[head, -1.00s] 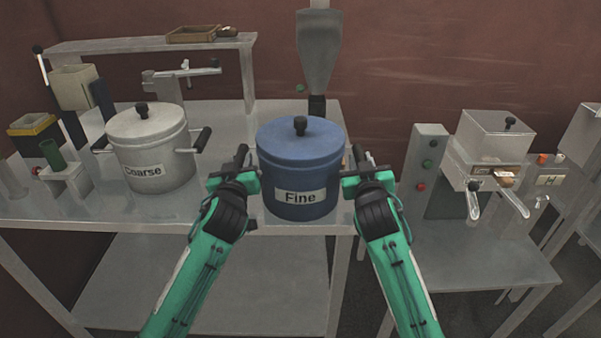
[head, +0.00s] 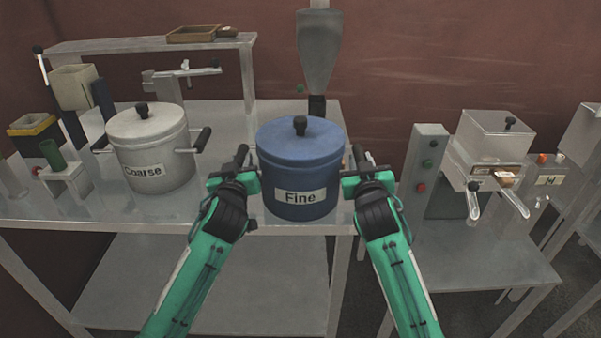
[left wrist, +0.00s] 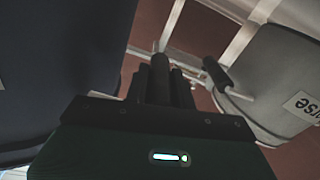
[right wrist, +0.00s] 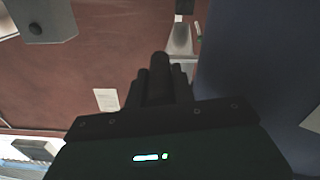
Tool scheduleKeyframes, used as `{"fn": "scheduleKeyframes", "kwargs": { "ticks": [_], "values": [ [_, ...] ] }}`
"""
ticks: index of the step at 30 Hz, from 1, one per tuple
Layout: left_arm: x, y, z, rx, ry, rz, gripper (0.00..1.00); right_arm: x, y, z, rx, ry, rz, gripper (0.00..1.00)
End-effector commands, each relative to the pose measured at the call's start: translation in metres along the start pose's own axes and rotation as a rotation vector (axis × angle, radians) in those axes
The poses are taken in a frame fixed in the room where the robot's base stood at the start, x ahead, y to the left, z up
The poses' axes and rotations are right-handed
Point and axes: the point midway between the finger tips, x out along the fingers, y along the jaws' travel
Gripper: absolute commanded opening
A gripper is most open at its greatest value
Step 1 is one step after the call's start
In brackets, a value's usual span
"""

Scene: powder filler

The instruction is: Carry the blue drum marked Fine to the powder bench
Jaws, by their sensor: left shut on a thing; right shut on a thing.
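The blue drum (head: 301,170) with a lid, a dark knob and a white Fine label is upright between my two grippers in the head view. My left gripper (head: 243,160) is shut on the drum's left handle, and my right gripper (head: 358,158) is shut on its right handle. The drum's side also shows at the left of the left wrist view (left wrist: 55,60) and at the right of the right wrist view (right wrist: 250,70). Its underside is hidden, so I cannot tell whether it touches the bench (head: 75,220) behind it.
A grey drum marked Coarse (head: 150,150) stands left on the bench, its right handle close to my left gripper. A hopper (head: 319,50) hangs behind the blue drum. A lower bench (head: 475,260) with a dispensing machine (head: 490,140) stands at the right.

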Motion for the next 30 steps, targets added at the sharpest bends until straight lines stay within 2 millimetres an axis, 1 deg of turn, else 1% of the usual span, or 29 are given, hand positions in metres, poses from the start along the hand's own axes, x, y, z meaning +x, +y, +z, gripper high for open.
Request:
{"fn": "scheduleKeyframes", "kwargs": {
  "ticks": [1,8,14,30],
  "values": [
    [0.000,0.001,-0.004,-0.001,0.007,0.002,0.00,0.000,0.000,-0.004,0.001,0.008,0.000,0.00],
    [0.000,0.001,-0.007,-0.001,0.007,0.002,0.00,0.000,0.001,-0.007,0.001,0.007,-0.001,0.00],
    [0.000,0.003,-0.015,-0.001,0.007,0.002,0.00,0.000,0.002,-0.015,0.001,0.008,0.000,0.00],
    [0.000,0.010,-0.049,-0.001,0.009,0.003,0.00,0.000,0.009,-0.049,0.001,0.010,0.000,0.00]
  ]
}}
